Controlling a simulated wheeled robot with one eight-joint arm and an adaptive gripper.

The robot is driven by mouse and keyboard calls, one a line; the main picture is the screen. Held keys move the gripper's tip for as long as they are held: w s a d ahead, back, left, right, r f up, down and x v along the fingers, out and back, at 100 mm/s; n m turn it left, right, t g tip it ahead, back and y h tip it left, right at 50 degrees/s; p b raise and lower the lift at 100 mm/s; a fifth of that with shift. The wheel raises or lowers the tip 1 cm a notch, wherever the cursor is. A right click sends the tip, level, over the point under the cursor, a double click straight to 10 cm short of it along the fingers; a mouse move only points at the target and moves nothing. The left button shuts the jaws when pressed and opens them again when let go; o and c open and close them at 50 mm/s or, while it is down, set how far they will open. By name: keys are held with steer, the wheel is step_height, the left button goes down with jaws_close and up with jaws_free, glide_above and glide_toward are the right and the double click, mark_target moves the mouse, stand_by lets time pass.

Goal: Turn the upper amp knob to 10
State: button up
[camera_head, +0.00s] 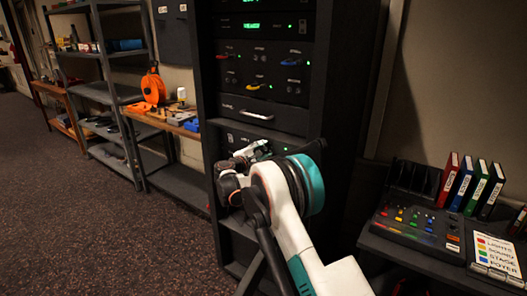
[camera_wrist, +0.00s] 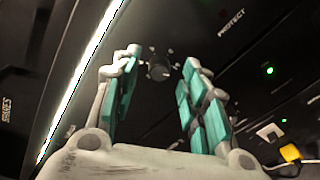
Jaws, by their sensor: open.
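In the wrist view a small dark round knob (camera_wrist: 158,70) with pale marks around it sits on a black panel, seen between the fingertips of my gripper (camera_wrist: 162,60). The fingers, with teal pads, are spread apart, one on each side of the knob. I see no clear contact, and the remaining gap to the panel is hard to judge. The knob's setting is too blurred to read. In the head view my gripper (camera_head: 257,150) is in front of the lower part of the black rack (camera_head: 322,100), and my arm hides the knob there.
The panel bears the word PROTECT and a green light (camera_wrist: 270,70). A yellow piece (camera_wrist: 290,153) shows at lower right. Above, a drawer handle (camera_head: 257,115) and colored switches (camera_head: 258,85) are on the rack. A mixing desk (camera_head: 415,225) stands right; shelves (camera_head: 120,95) stand left.

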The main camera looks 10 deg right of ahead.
steer(key=v, duration=1.1)
steer(key=s+d+r+m+g+y, duration=0.2)
steer(key=s+d+r, duration=0.2)
steer(key=s, duration=0.4)
steer(key=s+d+r+m+g+y, duration=0.1)
steer(key=s+d+r+m, duration=0.25)
steer(key=s, duration=0.45)
steer(key=s+d+r+m+g+y, duration=0.2)
steer(key=s+d+r, duration=0.3)
steer(key=s, duration=0.2)
steer(key=s+a+f+m+y, duration=0.1)
steer(key=s+f+m+y, duration=0.1)
steer(key=s, duration=0.8)
steer(key=s+a+f+m+y, duration=0.1)
steer(key=s+f+m+y, duration=0.1)
steer(key=s, duration=0.8)
steer(key=s+a+f+m+y, duration=0.1)
steer(key=s+f+m+y, duration=0.1)
steer(key=s, duration=0.8)
steer(key=shift+s+a+f+m+g+y, duration=0.25)
steer(key=shift+a+f+m+g+y, duration=0.1)
steer(key=shift+m, duration=0.2)
